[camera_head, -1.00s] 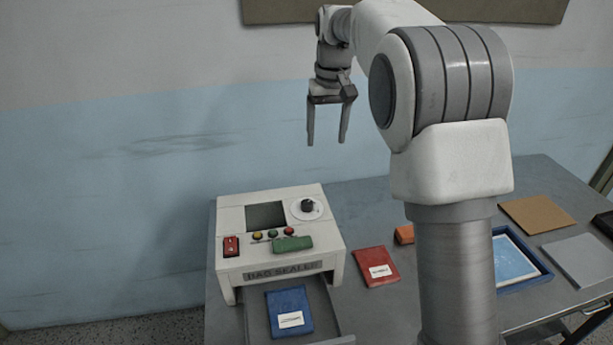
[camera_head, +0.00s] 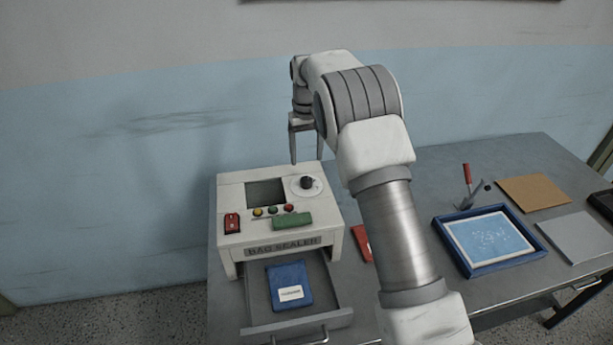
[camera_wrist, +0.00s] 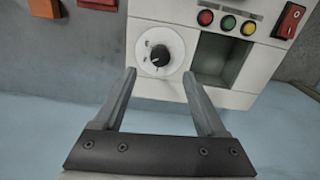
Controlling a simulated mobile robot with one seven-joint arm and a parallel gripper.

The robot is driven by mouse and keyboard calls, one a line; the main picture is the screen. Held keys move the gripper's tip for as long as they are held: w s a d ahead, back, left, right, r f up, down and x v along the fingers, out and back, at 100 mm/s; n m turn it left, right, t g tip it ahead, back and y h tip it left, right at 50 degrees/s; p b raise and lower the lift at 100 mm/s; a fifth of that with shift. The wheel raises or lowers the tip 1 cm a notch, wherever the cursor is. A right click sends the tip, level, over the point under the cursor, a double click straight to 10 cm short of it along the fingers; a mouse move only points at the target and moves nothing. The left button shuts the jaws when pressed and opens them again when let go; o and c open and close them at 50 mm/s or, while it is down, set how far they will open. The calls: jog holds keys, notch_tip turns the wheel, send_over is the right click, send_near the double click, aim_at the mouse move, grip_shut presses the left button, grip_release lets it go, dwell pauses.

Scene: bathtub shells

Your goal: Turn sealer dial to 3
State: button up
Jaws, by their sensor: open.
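The bag sealer (camera_head: 232,190) is a white box on the grey table. Its dial (camera_head: 307,182) is a black knob on a round white plate at the top right of the panel. In the wrist view the dial (camera_wrist: 160,56) lies beyond and between my fingertips. My gripper (camera_head: 307,160) is open and empty, just above and behind the dial, fingers pointing down. It also shows in the wrist view (camera_wrist: 158,72), one finger on each side of the dial plate. No contact with the knob shows. The dial's markings are too small to read.
A red packet (camera_head: 361,243) is partly behind my arm. A blue-framed tray (camera_head: 465,262) lies right.

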aim_at(307, 179)
notch_tip(307, 179, down, 8)
jog(key=shift+f+p, duration=0.1)
jog(key=shift+p, duration=0.2)
grip_shut()
dwell(0.3)
